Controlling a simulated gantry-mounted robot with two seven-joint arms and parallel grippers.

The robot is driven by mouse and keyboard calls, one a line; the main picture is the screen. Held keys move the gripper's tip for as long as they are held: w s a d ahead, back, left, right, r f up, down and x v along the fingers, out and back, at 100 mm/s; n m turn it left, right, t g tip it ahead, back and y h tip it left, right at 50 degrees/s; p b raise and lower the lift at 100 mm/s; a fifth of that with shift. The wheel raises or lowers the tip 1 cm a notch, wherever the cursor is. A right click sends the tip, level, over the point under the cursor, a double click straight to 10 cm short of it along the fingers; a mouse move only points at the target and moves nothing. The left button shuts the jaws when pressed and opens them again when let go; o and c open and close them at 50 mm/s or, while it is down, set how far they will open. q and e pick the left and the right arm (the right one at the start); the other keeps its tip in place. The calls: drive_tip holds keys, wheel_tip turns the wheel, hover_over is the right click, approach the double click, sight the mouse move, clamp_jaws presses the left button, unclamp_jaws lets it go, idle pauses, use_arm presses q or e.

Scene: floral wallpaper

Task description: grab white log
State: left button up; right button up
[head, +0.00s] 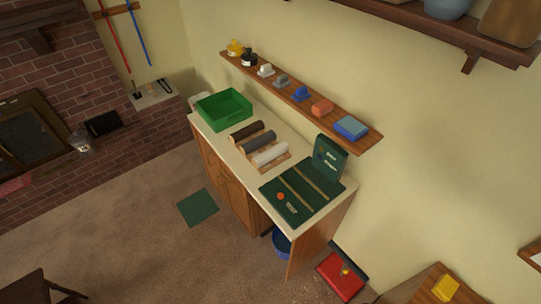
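The white log (270,154) lies on a low wooden rack (283,164) on the cabinet's light countertop (219,139). It is the nearest to the green board of three logs lying side by side. A grey log (259,142) lies beside it, and a dark brown log (247,131) lies beyond that. Nothing covers the white log. Neither of my grippers is in the head view.
A green bin (224,109) stands at the countertop's far left end. A dark green board (291,205) with small items lies at the right end, beside an upright green case (330,158). A wooden shelf (364,146) with several small objects hangs above the countertop. Floor before the cabinet is mostly clear.

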idle(0.3)
use_arm(q)
drive_tip(key=o, duration=0.9)
drive_tip(key=shift+w, duration=0.1)
